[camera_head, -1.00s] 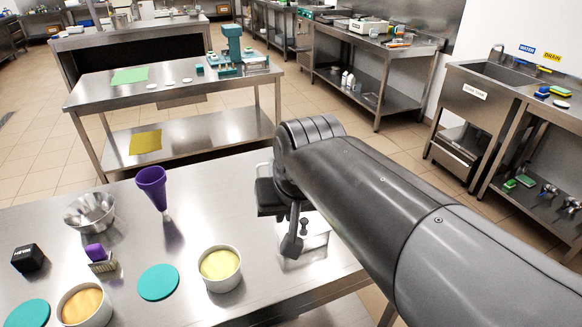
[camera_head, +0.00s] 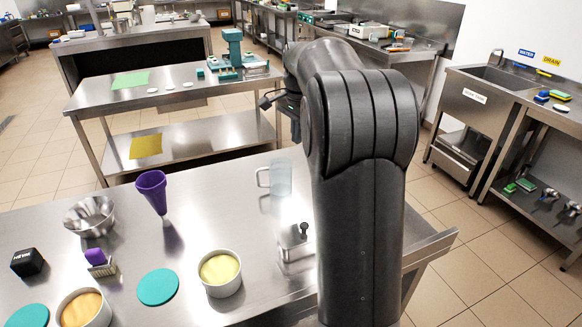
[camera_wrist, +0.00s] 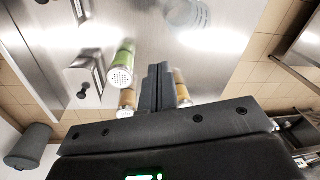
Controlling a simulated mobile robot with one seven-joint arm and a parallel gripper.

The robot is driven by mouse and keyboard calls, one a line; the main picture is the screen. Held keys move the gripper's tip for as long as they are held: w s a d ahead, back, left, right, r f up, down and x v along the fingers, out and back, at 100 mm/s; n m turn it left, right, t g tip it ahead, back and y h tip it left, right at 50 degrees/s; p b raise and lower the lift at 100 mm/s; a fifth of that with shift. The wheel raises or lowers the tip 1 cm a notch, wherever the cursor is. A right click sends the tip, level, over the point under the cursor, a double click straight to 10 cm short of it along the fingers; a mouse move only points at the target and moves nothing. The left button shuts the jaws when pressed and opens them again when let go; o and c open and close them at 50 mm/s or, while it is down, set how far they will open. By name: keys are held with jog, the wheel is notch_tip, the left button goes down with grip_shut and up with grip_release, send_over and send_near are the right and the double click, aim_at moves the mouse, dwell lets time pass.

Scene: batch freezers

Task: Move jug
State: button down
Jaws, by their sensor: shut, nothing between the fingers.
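The clear jug (camera_head: 281,178) stands upright on the near steel table in the head view, its handle (camera_head: 262,178) to the left. In the wrist view a blurred clear round shape at the top edge looks like the jug (camera_wrist: 190,14). My gripper's two dark fingers (camera_wrist: 160,70) are shut together and empty in the wrist view. They appear over the table, apart from the jug. In the head view my arm covers most of the gripper.
A steel box with a black knob (camera_head: 295,243) stands in front of the jug. The wrist view shows a green-labelled shaker (camera_wrist: 121,65) beside the fingers. A white tub (camera_head: 221,274), purple cone (camera_head: 152,190) and steel bowl (camera_head: 90,216) stand further left. Another table (camera_head: 180,90) lies behind.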

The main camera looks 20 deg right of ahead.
jog(key=w+d+f+m+g, duration=0.1)
jog(key=w+d+f+m, duration=0.3)
jog(key=w+d+f, duration=0.3)
jog(key=f, duration=1)
jog(key=shift+s+a+f, duration=0.1)
jog(key=shift+s+a, duration=0.05)
jog(key=shift+a, duration=0.05)
jog(key=a, duration=0.2)
jog(key=shift+a, duration=1.05)
jog(key=a, duration=2)
jog(key=shift+a, duration=0.2)
